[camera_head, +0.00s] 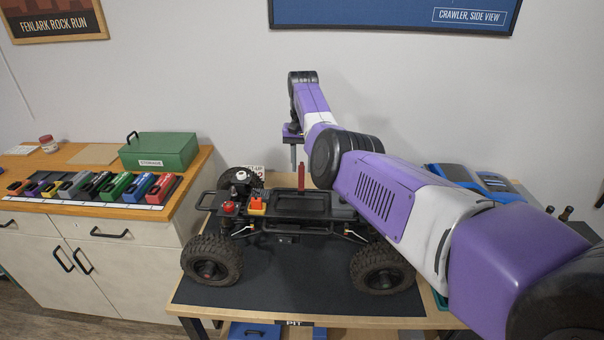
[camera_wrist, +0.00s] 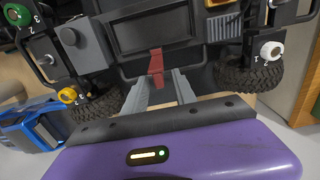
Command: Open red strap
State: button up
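The red strap (camera_head: 301,177) stands upright at the black battery tray (camera_head: 302,204) on the crawler's chassis. In the wrist view the red strap (camera_wrist: 156,66) runs from the tray's edge toward my fingers. My gripper (camera_wrist: 161,78) has its two grey fingers spread, with the strap's lower end seen in the gap between them. I cannot tell whether either finger touches it. In the head view my gripper (camera_head: 293,158) points down on the far side of the crawler, and the strap partly overlaps it. The tray looks empty.
The crawler stands on a dark mat (camera_head: 300,290) on the table. Its wheels (camera_wrist: 245,77) flank my gripper in the wrist view. A blue car body (camera_head: 470,180) lies at the right. A side counter holds several coloured packs and a green storage box (camera_head: 160,151).

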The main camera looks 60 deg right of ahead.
jog(key=shift+r, duration=2.05)
